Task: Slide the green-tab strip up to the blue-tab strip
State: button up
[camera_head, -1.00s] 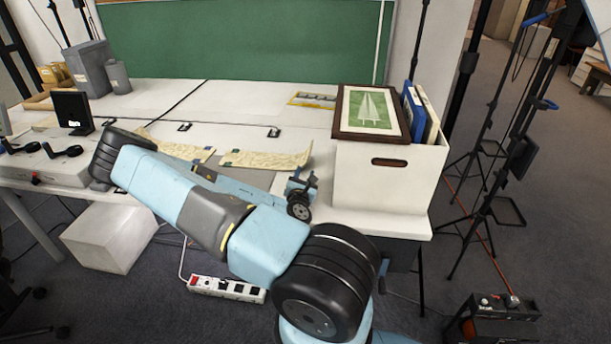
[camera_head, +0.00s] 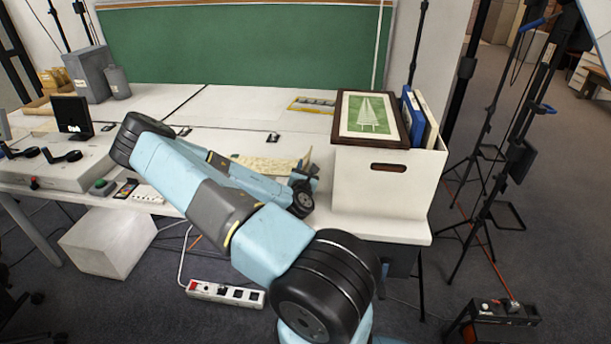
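A cream, wavy-edged strip (camera_head: 274,165) lies on the white table behind my arm, its right end close to my wrist. Its lower part is hidden by my arm. No green or blue tab can be made out on it. The other cream strip, seen to its left earlier, is now hidden behind my arm. My gripper (camera_head: 306,171) is at the right end of the visible strip, left of the white box. It is small and partly covered by my wrist, so I cannot tell its opening or whether it touches the strip.
A white box (camera_head: 381,193) with a framed green picture (camera_head: 369,116) and blue and white folders stands on the right. The table's back is mostly clear.

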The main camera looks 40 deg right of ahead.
aim_at(309, 157)
jog(key=x, duration=0.6)
jog(key=shift+w+d, duration=0.2)
jog(key=shift+d, duration=0.05)
jog(key=shift+c, duration=0.2)
grip_shut()
